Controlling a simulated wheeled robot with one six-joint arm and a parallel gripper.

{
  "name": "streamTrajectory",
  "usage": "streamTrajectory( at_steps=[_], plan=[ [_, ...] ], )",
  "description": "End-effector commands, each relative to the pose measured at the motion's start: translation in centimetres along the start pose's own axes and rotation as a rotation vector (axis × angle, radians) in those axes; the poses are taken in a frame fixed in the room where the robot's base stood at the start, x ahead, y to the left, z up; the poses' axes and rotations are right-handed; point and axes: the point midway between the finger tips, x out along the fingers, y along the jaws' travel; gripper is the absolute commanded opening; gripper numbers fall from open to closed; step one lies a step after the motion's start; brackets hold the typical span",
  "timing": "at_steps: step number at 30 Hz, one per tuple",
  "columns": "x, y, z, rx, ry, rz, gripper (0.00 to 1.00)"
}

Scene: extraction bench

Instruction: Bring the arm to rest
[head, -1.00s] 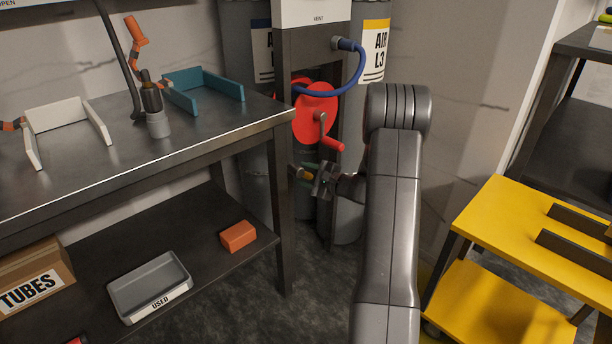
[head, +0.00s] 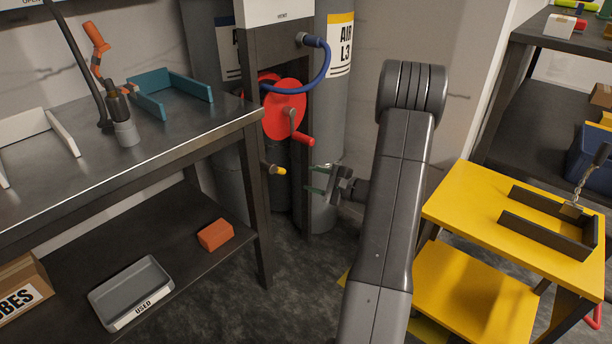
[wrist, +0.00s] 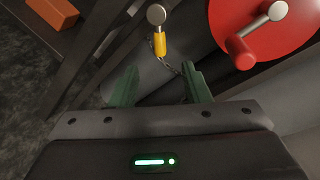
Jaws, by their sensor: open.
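My gripper (head: 318,181) is in the middle of the head view, in front of the grey gas cylinders (head: 338,125) and to the right of the bench leg. Its two green fingers stand apart with nothing between them, as the wrist view (wrist: 158,85) also shows. A yellow-tipped peg or handle (head: 279,171) is to the left of the fingertips, apart from them in the head view. In the wrist view the yellow-tipped handle (wrist: 160,44) is beyond the fingers. The red wheel (head: 284,110) with its red crank handle is above and left of the gripper.
The steel bench (head: 180,140) stands at left, with a grey tray (head: 131,291) and an orange block (head: 215,235) on its lower shelf. A yellow cart (head: 470,205) stands at right. A blue hose (head: 325,70) hangs above the wheel. Dark floor shows between bench and cart.

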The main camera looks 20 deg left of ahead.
Motion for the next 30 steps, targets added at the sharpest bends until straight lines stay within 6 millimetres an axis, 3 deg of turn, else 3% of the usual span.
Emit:
streamTrajectory(
  at_steps=[9,14,30],
  plan=[
    [-0.1,0.0,0.0,0.000,0.000,0.000,0.43],
    [0.8,0.1,0.0,0.000,-0.002,0.001,0.43],
    [10.7,0.3,-0.1,0.000,-0.004,0.002,0.43]
  ],
)
